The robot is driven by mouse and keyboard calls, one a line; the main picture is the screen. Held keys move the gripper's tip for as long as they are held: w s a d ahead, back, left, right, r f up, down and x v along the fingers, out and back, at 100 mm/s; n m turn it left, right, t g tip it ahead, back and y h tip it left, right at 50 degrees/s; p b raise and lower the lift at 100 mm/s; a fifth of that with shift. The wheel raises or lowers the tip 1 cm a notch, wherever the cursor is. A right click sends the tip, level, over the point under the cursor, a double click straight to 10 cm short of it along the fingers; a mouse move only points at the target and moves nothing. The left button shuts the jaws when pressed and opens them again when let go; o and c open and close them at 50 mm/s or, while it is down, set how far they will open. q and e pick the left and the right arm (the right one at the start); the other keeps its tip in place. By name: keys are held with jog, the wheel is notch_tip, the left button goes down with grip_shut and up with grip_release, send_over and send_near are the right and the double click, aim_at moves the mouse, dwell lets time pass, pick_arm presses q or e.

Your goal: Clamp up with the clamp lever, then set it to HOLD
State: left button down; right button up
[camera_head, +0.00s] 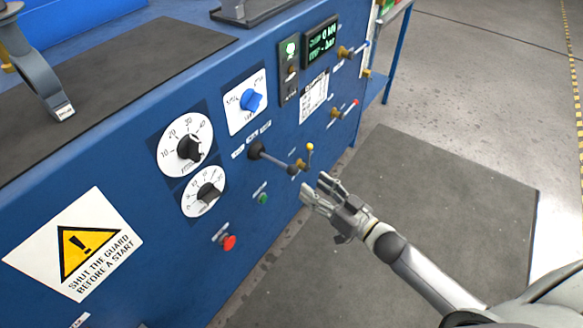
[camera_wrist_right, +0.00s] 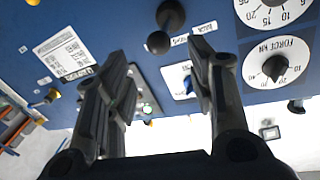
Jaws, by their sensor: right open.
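A lever with a dark round base (camera_head: 255,150) and a rod slanting down to the right stands out from the blue panel, with small labels beside the base. I take it for the clamp lever; the lettering is too small to read surely. In the right wrist view its black ball end (camera_wrist_right: 158,42) shows near the round base, beyond the fingertips. My right gripper (camera_head: 314,189) is open and empty, just below and right of the lever end, apart from it in the picture. In the wrist view its fingers (camera_wrist_right: 158,62) are spread towards the panel.
A brass valve with a yellow-tipped handle (camera_head: 310,147) sits close beside the lever end. A red-tipped valve (camera_head: 354,103), a blue selector knob (camera_head: 251,100), two white dials (camera_head: 185,145) and a red button (camera_head: 229,242) are on the panel. The floor mat (camera_head: 460,200) is clear.

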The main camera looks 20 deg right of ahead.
aim_at(293, 170)
jog(key=x, duration=0.9)
jog(key=shift+f, duration=0.1)
grip_shut()
